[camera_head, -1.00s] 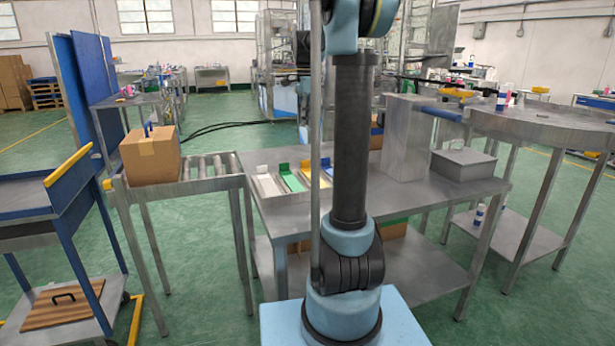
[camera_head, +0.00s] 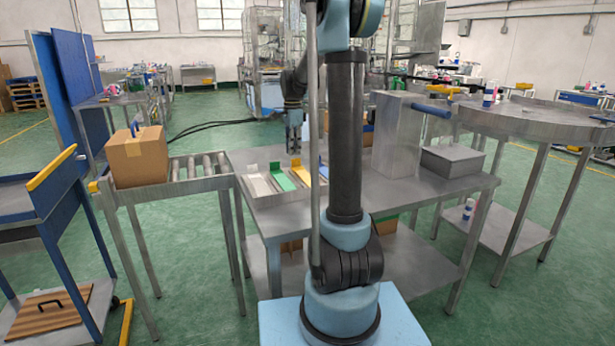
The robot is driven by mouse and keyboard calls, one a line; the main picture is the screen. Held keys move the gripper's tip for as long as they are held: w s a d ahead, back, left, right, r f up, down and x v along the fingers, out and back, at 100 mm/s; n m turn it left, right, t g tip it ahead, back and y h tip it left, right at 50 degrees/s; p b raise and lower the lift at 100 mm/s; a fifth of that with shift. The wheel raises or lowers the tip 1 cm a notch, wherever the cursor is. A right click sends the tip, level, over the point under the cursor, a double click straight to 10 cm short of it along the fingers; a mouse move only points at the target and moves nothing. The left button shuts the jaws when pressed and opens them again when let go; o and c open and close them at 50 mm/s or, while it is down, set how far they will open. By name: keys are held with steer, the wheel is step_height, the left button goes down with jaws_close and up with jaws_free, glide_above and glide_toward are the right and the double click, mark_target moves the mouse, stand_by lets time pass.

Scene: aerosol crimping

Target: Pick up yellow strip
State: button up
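The yellow strip (camera_head: 322,171) lies in a slot of the tray at the left end of the metal table. It sits to the right of the green strip (camera_head: 281,177), and my arm column hides part of it. The white strip (camera_head: 256,183) is left of the green one.
The metal table (camera_head: 408,225) carries a tall grey block (camera_head: 397,137) and a low grey box (camera_head: 452,161) on the right. A roller conveyor (camera_head: 203,173) with a cardboard box (camera_head: 137,157) adjoins on the left. The table front right of my column is clear.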

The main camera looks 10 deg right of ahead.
mark_target(295, 167)
steer(key=shift+s+d+f, duration=0.1)
steer(key=shift+d+f, duration=0.05)
steer(key=shift+f, duration=1.15)
steer(key=shift+d+f, duration=0.1)
steer(key=shift+f, duration=1.2)
jaws_close()
